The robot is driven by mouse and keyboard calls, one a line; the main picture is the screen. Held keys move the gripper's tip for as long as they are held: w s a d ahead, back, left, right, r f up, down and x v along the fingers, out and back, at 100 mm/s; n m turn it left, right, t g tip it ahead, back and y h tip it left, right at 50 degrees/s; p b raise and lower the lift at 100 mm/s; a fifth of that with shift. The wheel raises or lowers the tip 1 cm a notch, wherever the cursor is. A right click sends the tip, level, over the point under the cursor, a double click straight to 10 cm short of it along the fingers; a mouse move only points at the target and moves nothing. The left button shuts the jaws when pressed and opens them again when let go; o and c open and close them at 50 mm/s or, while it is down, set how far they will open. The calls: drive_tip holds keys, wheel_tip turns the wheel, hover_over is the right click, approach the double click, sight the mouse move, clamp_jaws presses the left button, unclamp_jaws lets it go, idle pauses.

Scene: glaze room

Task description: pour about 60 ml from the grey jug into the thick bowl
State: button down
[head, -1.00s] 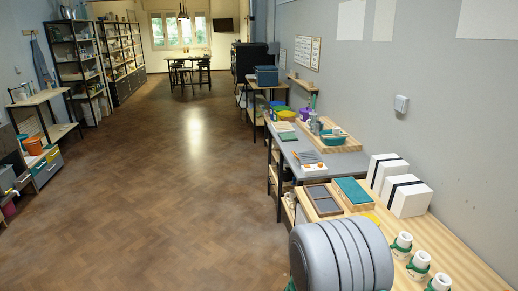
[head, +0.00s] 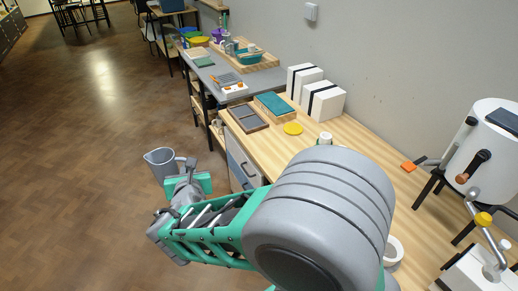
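The grey jug (head: 160,162) is in the air over the floor at the left of my arm, beside the bench, and looks about upright. Its open top shows, but its contents cannot be made out. My gripper (head: 185,172) is at the jug's handle side and appears shut on it; my arm partly hides the fingers. A teal bowl-like vessel (head: 248,57) stands on a wooden board at the far bench. I cannot tell whether it is the thick bowl.
The near wooden bench (head: 357,142) holds white boxes (head: 325,101), a teal slab (head: 275,105), a grey tray (head: 248,118) and a yellow disc (head: 293,128). A white drum-like machine (head: 488,145) stands at right. The floor at left is clear.

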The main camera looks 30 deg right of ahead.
drive_tip(key=s+d+f+m+g+h, duration=0.3)
drive_tip(key=d+m+g, duration=0.1)
drive_tip(key=d, duration=0.7)
drive_tip(key=s+d+f+m+g+h, duration=0.2)
drive_tip(key=d+m+g+h, duration=0.15)
drive_tip(key=d, duration=0.65)
drive_tip(key=s+d+f+m+g+h, duration=0.3)
drive_tip(key=d+m+g, duration=0.15)
drive_tip(key=d, duration=0.65)
drive_tip(key=s+d+f+m+g+y, duration=0.1)
drive_tip(key=s+d+f+m+g, duration=0.3)
drive_tip(key=s, duration=0.3)
drive_tip(key=s+d+f+m+g+y, duration=0.1)
drive_tip(key=s+d+m+g, duration=0.25)
drive_tip(key=s+d, duration=0.35)
drive_tip(key=s+d+f+m+g+y, duration=0.1)
drive_tip(key=s+f+m+g+y, duration=0.1)
drive_tip(key=s, duration=0.6)
drive_tip(key=s+d+f+m+g+y, duration=0.1)
drive_tip(key=s+f+m+g+y, duration=0.2)
drive_tip(key=s, duration=0.5)
drive_tip(key=shift+s+f+m+y, duration=0.45)
drive_tip(key=shift+f+m, duration=0.1)
drive_tip(key=shift+m, duration=0.7)
drive_tip(key=shift+r+g, duration=0.15)
drive_tip(key=shift+g, duration=0.1)
